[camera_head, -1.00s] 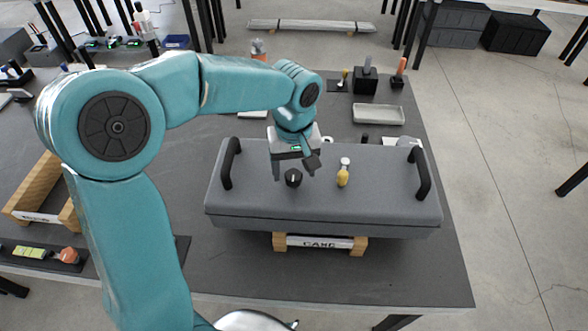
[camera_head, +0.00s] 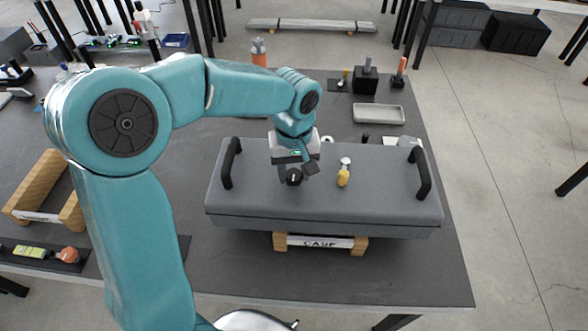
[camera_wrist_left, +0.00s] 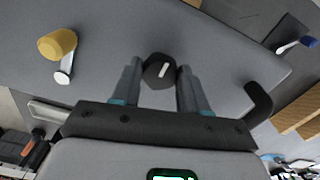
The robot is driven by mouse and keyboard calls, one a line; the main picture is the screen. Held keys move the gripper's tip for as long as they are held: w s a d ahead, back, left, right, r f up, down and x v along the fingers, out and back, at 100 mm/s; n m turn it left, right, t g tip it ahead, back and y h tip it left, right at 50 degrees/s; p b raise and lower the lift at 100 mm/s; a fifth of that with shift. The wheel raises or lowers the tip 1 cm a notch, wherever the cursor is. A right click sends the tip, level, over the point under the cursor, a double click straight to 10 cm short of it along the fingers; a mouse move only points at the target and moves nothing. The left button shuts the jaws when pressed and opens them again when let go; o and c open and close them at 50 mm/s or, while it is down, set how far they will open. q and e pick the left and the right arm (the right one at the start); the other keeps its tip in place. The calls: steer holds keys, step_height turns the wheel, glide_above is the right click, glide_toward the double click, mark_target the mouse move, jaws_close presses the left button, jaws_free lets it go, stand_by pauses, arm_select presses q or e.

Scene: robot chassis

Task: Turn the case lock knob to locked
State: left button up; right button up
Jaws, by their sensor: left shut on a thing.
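The grey case (camera_head: 380,205) lies on wooden blocks on the dark table, with a black handle at each end. Its black lock knob (camera_head: 294,177), with a white pointer mark, is on the lid left of the middle. In the left wrist view the knob (camera_wrist_left: 159,71) sits between the fingertips, its mark slightly tilted. My left gripper (camera_head: 295,174) reaches down from above and is shut on the knob; it also shows in the left wrist view (camera_wrist_left: 160,80). A yellow-handled part with a metal end (camera_head: 343,175) is on the lid to the right. My right gripper is not in view.
A grey tray (camera_head: 378,114) and a black block holder (camera_head: 364,84) stand behind the case. An orange bottle (camera_head: 258,52) stands at the back. The table's front right is clear.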

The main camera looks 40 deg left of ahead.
arm_select(q)
steer(key=m, duration=0.8)
steer(key=shift+w+m, duration=0.1)
steer(key=shift+m, duration=0.2)
steer(key=m, duration=0.8)
steer(key=shift+m+p, duration=0.3)
steer(key=shift+p, duration=0.1)
steer(key=shift+f, duration=0.1)
